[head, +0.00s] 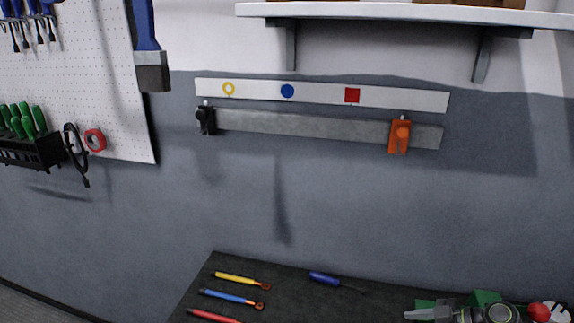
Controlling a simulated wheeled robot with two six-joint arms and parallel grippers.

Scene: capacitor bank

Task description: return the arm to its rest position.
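Neither of my grippers can be made out in the head view, and no arm of mine can be clearly recognised. A grey metal bar (300,126) runs across the wall. A black clamp (206,118) sits at its left end and an orange clamp (400,135) near its right end. Yellow (240,280), blue (231,297) and red (214,316) leads lie on the dark bench (290,285).
A blue-handled screwdriver (325,278) lies on the bench. Mixed green and grey items (485,311) crowd the lower right. A white shelf (400,12) juts out above. A pegboard (90,75) with tools is at left, beside a hanging blue-handled tool (151,70).

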